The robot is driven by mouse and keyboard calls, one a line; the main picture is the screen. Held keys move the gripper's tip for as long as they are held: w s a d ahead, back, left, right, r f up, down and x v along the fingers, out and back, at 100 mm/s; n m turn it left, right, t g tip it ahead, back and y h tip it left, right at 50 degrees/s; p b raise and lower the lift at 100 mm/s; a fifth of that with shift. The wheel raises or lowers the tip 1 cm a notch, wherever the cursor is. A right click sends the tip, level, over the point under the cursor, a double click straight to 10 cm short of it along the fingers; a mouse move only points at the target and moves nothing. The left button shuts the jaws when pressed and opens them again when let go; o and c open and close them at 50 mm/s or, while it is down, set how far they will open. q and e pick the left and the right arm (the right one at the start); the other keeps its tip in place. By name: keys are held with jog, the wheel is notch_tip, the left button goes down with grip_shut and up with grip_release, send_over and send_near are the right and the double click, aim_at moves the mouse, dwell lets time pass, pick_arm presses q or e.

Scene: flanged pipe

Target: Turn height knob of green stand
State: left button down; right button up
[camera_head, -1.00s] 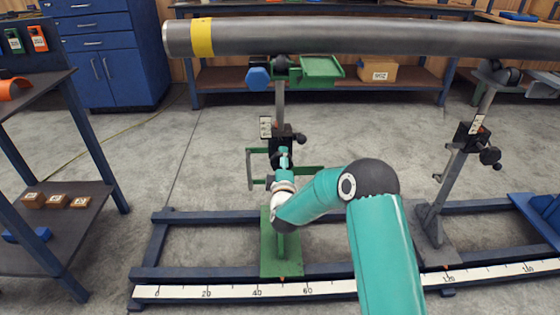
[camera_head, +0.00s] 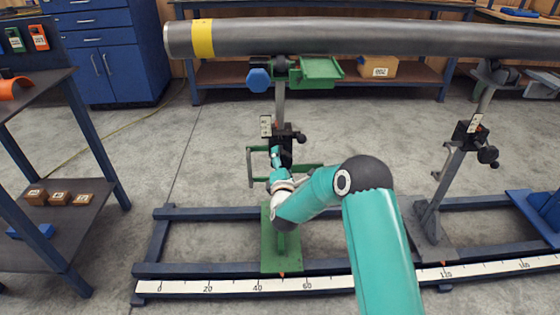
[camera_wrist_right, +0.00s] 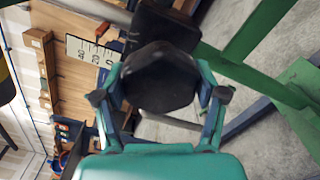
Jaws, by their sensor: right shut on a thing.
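The green stand (camera_head: 281,250) stands on the blue floor frame under the left end of the pipe. Its dark clamp block (camera_head: 285,140) sits on the post below a small scale plate. My right gripper (camera_head: 276,152) is in front of this block. In the right wrist view, the black many-sided height knob (camera_wrist_right: 160,78) sits between my right gripper's fingers (camera_wrist_right: 160,98), which are shut on its two sides. In the head view the gripper hides most of the knob. My left gripper is not in view.
The long grey pipe (camera_head: 350,37) with a yellow band crosses above. A grey stand (camera_head: 430,215) stands to the right. A ruler strip (camera_head: 340,283) runs along the frame's front. A dark shelf rack (camera_head: 75,200) is at the left. Open floor lies behind the frame.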

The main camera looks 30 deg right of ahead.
jog(key=shift+w+a+f, duration=0.1)
jog(key=shift+a+f, duration=0.15)
jog(key=shift+a, duration=0.15)
jog(key=o, duration=1)
jog(key=shift+o, duration=0.7)
jog(key=shift+d, duration=0.1)
jog(key=shift+d+r, duration=0.1)
jog(key=v, duration=1.2)
jog(key=shift+d, duration=0.1)
